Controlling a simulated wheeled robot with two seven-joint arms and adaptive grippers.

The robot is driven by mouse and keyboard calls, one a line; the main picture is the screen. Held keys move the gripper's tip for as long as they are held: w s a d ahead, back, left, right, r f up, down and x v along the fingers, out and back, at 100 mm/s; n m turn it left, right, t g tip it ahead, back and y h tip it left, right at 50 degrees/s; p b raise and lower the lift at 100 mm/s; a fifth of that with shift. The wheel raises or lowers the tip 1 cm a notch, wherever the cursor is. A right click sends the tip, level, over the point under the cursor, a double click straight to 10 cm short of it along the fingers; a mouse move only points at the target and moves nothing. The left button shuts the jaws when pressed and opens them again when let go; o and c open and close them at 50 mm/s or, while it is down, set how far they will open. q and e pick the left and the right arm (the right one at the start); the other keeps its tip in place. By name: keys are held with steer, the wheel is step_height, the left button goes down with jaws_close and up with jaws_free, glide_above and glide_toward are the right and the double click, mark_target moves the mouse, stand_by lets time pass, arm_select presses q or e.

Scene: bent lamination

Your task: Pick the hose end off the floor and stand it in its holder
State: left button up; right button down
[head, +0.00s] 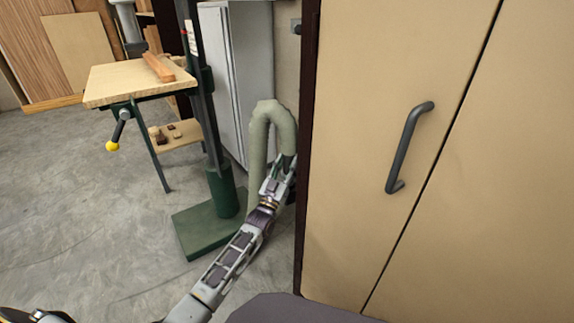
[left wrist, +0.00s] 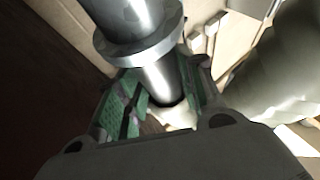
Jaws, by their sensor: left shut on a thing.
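The grey-green hose (head: 262,125) arches up and over beside the white cabinet, and one leg of it comes down to my left gripper (head: 281,170). In the left wrist view the hose end (left wrist: 146,45) is a shiny metal tube with a wide collar. The left gripper (left wrist: 163,98) is shut around this tube, its green-lined fingers on either side. A pale, thick curve of the hose (left wrist: 275,75) shows at the right of the wrist view. I cannot make out the holder for certain. My right gripper is not in view.
A tan cupboard (head: 380,60) with a dark handle (head: 405,145) stands close to the right of the left gripper. A drill press on a green base (head: 208,222) stands to the left. A small grey fitting (head: 296,27) is on the wall. The concrete floor (head: 70,200) at left is open.

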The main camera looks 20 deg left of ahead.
arm_select(q)
steer(key=shift+f+b, duration=1.15)
steer(key=shift+f, duration=0.8)
stand_by(0.5)
steer(key=shift+f, duration=0.35)
steer(key=shift+f+b, duration=0.45)
steer(key=shift+b, duration=0.1)
steer(key=o, duration=1)
steer(key=shift+s+f, duration=0.1)
steer(key=v, duration=1.1)
steer(key=shift+s, duration=0.35)
steer(key=shift+s+a+f, duration=0.1)
steer(key=shift+f, duration=0.05)
